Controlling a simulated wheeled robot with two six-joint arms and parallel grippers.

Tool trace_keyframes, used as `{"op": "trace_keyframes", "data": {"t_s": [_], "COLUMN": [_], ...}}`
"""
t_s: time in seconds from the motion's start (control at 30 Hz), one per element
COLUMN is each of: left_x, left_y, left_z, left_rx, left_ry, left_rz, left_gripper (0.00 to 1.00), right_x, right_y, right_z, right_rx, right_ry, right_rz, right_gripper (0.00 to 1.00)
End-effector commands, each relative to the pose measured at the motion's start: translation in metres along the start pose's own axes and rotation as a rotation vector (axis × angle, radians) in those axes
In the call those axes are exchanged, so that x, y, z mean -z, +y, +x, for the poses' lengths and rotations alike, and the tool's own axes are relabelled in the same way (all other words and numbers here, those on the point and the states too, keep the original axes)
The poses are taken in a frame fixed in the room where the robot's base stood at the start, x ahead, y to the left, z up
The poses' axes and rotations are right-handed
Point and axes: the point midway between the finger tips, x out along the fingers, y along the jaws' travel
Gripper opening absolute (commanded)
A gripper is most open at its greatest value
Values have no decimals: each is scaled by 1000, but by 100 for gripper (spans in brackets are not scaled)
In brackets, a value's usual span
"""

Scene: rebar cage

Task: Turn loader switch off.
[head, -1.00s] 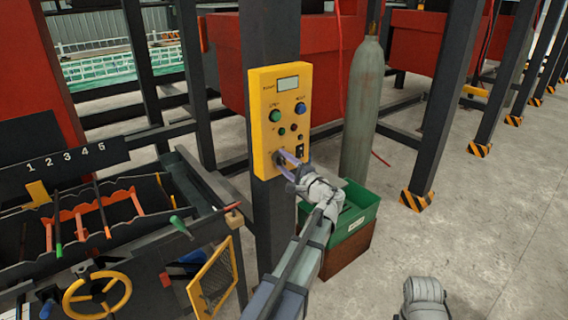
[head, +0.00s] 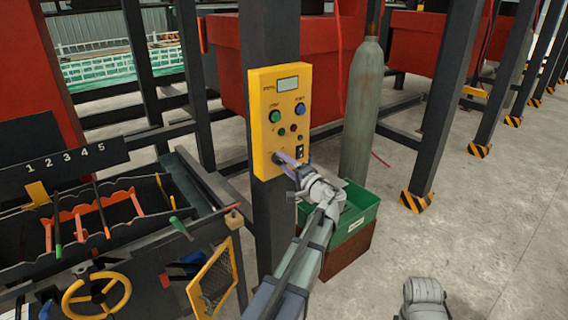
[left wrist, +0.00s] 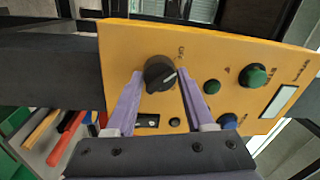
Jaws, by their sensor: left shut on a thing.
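In the left wrist view, the left gripper's fingers (left wrist: 160,80) stand one on each side of the knob.
The panel also carries a green button (head: 275,116), a blue button (head: 300,109), a small display (head: 288,84) and a black rocker switch (head: 300,156). It is mounted on a dark post. A green crate (head: 362,212) and a gas cylinder (head: 362,110) stand to the right.

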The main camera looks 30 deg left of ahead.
Motion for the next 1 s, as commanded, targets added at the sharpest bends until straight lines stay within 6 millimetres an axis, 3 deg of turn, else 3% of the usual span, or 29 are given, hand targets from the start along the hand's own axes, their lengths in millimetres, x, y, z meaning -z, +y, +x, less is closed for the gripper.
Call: {"op": "trace_keyframes", "data": {"t_s": [0.2, 0.23, 0.47, 0.77, 1.0], "left_x": [-2, -2, -1, 0, -1], "left_y": [2, 2, 1, 1, 1], "left_z": [-1, -1, 0, -3, -38], "left_rx": [-5, -5, -3, -2, -2], "left_ry": [-3, -3, -2, 0, 2], "left_rz": [-5, -5, -3, -1, -2], "left_gripper": [0, 54, 80, 82, 82], "right_x": [0, 0, 0, 0, 0], "right_y": [0, 0, 0, 0, 0], "right_z": [1, 1, 0, 0, 3], "right_rx": [0, 0, 0, 0, 0], "right_ry": [0, 0, 0, 0, 0], "right_rz": [0, 0, 0, 0, 0], "right_gripper": [50, 50, 50, 50, 50]}}
